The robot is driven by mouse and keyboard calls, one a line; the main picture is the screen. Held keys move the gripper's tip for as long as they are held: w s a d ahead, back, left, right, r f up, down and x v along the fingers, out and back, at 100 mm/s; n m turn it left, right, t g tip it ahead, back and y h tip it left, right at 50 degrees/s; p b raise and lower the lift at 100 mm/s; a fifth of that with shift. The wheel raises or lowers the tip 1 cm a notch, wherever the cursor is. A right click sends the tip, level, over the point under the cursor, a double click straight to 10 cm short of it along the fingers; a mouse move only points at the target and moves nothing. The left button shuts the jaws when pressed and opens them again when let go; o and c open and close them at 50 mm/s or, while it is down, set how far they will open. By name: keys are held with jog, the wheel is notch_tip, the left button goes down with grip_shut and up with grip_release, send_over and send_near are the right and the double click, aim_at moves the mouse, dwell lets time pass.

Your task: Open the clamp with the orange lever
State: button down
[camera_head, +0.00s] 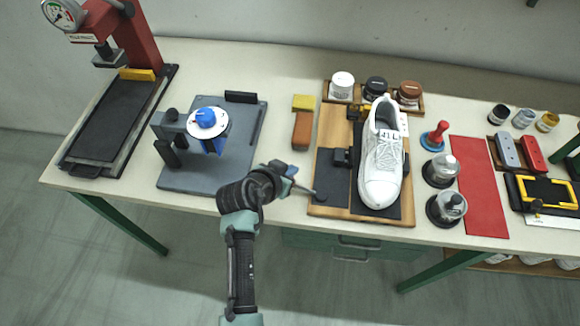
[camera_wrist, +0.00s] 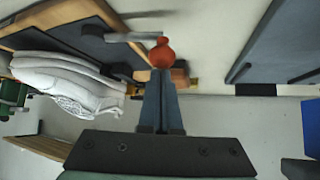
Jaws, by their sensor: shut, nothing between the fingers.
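The orange lever shows in the wrist view as an orange-red ball knob (camera_wrist: 162,54) on a grey rod (camera_wrist: 130,37). In the head view the grey rod (camera_head: 304,188) reaches left from a dark round pivot (camera_head: 320,197) on the wooden board's (camera_head: 334,207) front-left part. The knob is hidden there behind my gripper (camera_head: 287,172). My gripper, also in the wrist view (camera_wrist: 164,73), is shut and empty. Its fingertips are right at the knob; I cannot tell whether they touch it. A white shoe (camera_head: 381,158) sits on the same board, beside a black block (camera_head: 344,157).
Left of my gripper is a grey plate (camera_head: 190,182) with a blue-knobbed fixture (camera_head: 207,120). Yellow (camera_head: 303,102) and brown (camera_head: 302,130) blocks lie behind my gripper. Several jars stand behind the shoe. Glass domes (camera_head: 446,208) and a red mat (camera_head: 478,185) are to the right.

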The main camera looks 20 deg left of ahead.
jog(key=shift+s, duration=0.1)
jog(key=shift+s+d+n+y+p, duration=0.1)
jog(key=shift+s+n+y+p, duration=0.45)
jog(key=shift+p, duration=0.3)
jog(key=shift+s, duration=0.45)
jog(key=shift+w, duration=0.1)
